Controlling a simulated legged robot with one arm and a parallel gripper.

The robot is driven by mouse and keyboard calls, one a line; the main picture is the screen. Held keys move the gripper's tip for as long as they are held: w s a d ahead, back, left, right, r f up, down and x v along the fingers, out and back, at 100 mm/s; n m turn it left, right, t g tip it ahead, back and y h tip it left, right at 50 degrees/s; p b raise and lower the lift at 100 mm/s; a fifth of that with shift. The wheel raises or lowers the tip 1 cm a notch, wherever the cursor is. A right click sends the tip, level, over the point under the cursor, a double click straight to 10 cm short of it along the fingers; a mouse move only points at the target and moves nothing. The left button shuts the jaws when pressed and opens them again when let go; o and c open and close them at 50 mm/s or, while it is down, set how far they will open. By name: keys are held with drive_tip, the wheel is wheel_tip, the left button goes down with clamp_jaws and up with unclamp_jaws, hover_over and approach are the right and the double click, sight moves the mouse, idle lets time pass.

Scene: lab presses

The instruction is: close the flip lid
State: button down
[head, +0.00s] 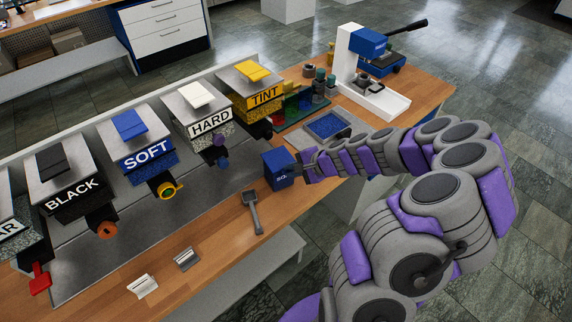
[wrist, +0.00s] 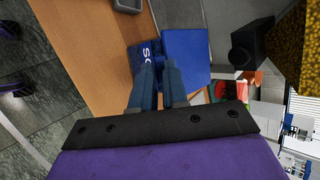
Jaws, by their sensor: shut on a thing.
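A small blue box (head: 279,176) with white lettering stands on the wooden bench, just past my gripper's tip in the head view. In the wrist view the box shows a lettered face (wrist: 139,52) and a smooth blue panel (wrist: 186,46) beside it. I cannot tell for sure whether this panel is its flip lid or how far it is open. My gripper (head: 297,168) is at the box's right side. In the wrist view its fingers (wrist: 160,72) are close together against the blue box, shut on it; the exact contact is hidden.
A row of dispensers, including SOFT (head: 147,150) and HARD (head: 209,122), lines the back of the bench. A grey scoop (head: 252,210) lies in front of the box. A blue tray (head: 327,126) and a white press (head: 365,75) stand behind.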

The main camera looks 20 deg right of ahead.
drive_tip(key=f, duration=0.1)
drive_tip(key=s+f, duration=0.1)
drive_tip(key=f, duration=0.1)
drive_tip(key=shift+s+d+b, duration=0.1)
drive_tip(key=shift+d+b, duration=0.05)
drive_tip(key=shift+b, duration=0.15)
drive_tip(key=c, duration=1.8)
unclamp_jaws()
drive_tip(key=shift+w+f, duration=0.45)
drive_tip(key=shift+w, duration=0.35)
drive_tip(key=shift+o, duration=0.9)
drive_tip(key=shift+w+d+r, duration=0.1)
drive_tip(key=shift+w, duration=0.05)
drive_tip(key=o, duration=0.3)
drive_tip(key=shift+s+d+r, duration=0.1)
drive_tip(key=shift+s+r, duration=0.4)
drive_tip(key=shift+r, duration=0.05)
drive_tip(key=shift+w+f, duration=0.1)
drive_tip(key=shift+w, duration=0.1)
drive_tip(key=p+v, duration=0.3)
drive_tip(key=v, duration=1.4)
drive_tip(key=shift+d, duration=0.15)
